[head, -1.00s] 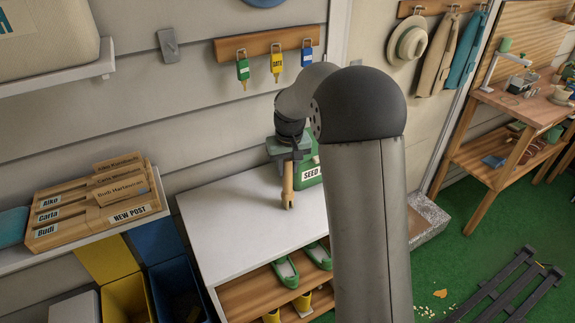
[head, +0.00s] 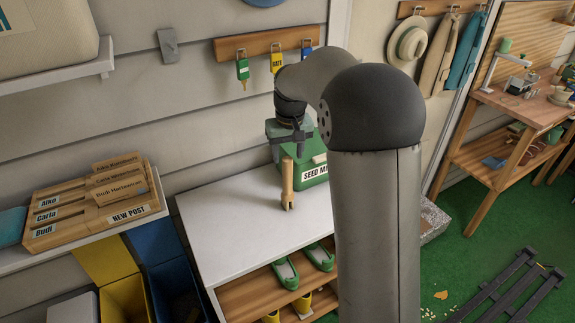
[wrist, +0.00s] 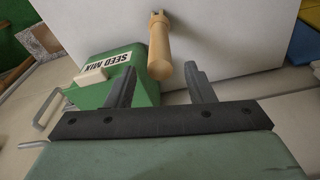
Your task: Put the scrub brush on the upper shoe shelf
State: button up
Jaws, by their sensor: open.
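In the wrist view, my open fingers (wrist: 159,78) lie either side of that end, without visible contact. The upper shoe shelf (head: 240,298), under the cabinet top, holds green shoes (head: 287,273).
The green seed mix box (head: 312,172) stands close beside the gripper, partly hidden by my arm. Keys (head: 243,70) hang on a rail above. A letter rack (head: 75,222) and bins (head: 172,290) are at left. The cabinet top's left is clear.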

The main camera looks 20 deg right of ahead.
jog(key=r, duration=0.6)
jog(key=shift+s+r, duration=0.1)
jog(key=shift+s, duration=0.3)
jog(key=s+a+f, duration=0.2)
jog(key=s, duration=1.4)
jog(key=shift+o, duration=0.3)
jog(key=s+f, duration=0.4)
jog(key=s, duration=0.4)
jog(key=s+a+f, duration=0.1)
jog(key=s+f, duration=0.2)
jog(key=s, duration=0.5)
jog(key=shift+s+f+g, duration=0.2)
jog(key=shift+f+g, duration=0.15)
jog(key=shift+g, duration=0.05)
jog(key=shift+a, duration=0.1)
jog(key=shift+w, duration=0.1)
